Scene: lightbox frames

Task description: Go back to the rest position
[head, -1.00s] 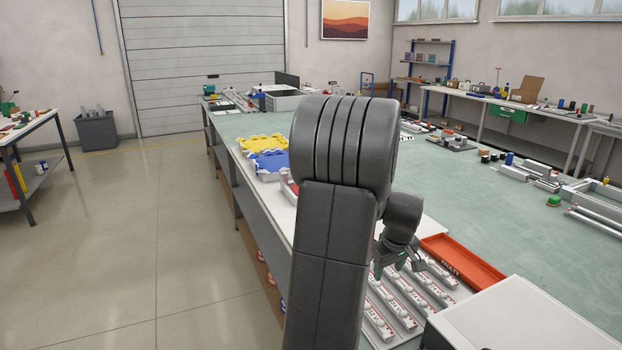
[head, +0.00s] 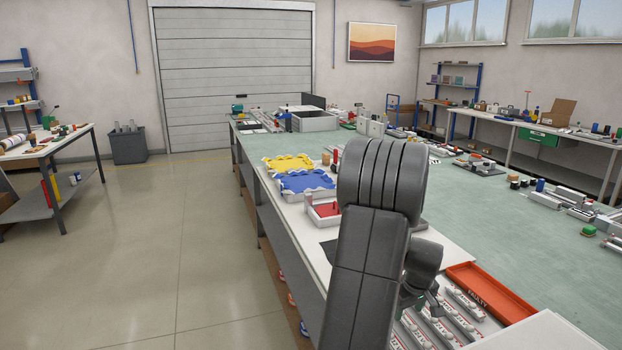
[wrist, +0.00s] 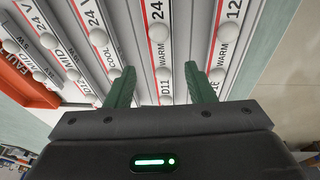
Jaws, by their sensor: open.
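My gripper (wrist: 161,88) is open in the wrist view, its two green fingers apart with nothing held between them. Beyond the fingertips are grey strips (wrist: 128,45) with white round knobs and labels such as "WARM", "COOL" and "24 V". The gap between fingertips and strips is hard to judge. In the head view my dark grey arm stands in front of the bench and hides most of the gripper. The rows of strips (head: 466,308) also show there, at the lower right beside my arm.
An orange tray (head: 491,291) marked "FAULTY" lies right of the strips. Blue (head: 304,181) and yellow (head: 288,162) trays sit on the bench left of my arm. A pale box (head: 540,333) is at the lower right. The floor (head: 150,250) at left is clear.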

